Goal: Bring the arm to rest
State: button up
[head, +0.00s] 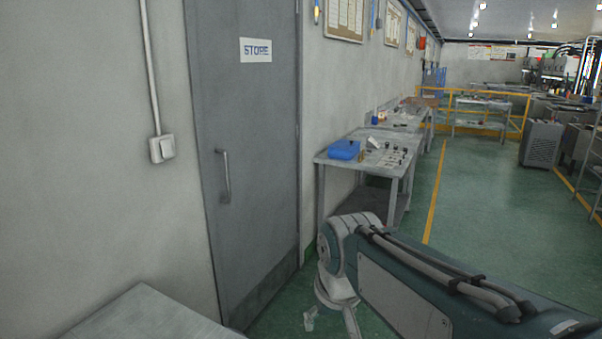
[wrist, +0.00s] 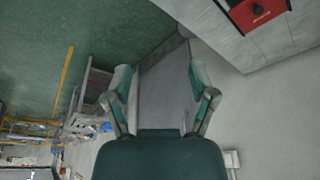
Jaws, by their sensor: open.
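My arm (head: 415,290) reaches in from the lower right of the head view, its teal and grey links bent near the grey door. My gripper (head: 331,318) hangs at the arm's end, low in front of the door, partly cut off by the bottom edge. In the wrist view my gripper (wrist: 160,82) shows two fingers spread wide apart. Nothing is between them, and the grey door (wrist: 165,65) shows beyond.
A metal surface (head: 150,315) is at the lower left. A red box (wrist: 258,12) shows in the wrist view. Green floor (head: 485,215) is open at right.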

jog(key=s+d+f+m+t+h, duration=0.1)
jog(key=s+d+f+m+t, duration=0.1)
jog(key=s+d, duration=0.9)
jog(key=s+f+m, duration=0.1)
jog(key=s, duration=0.2)
jog(key=shift+f, duration=0.15)
dwell(0.5)
jog(key=shift+c, duration=1.1)
jog(key=shift+a, duration=0.1)
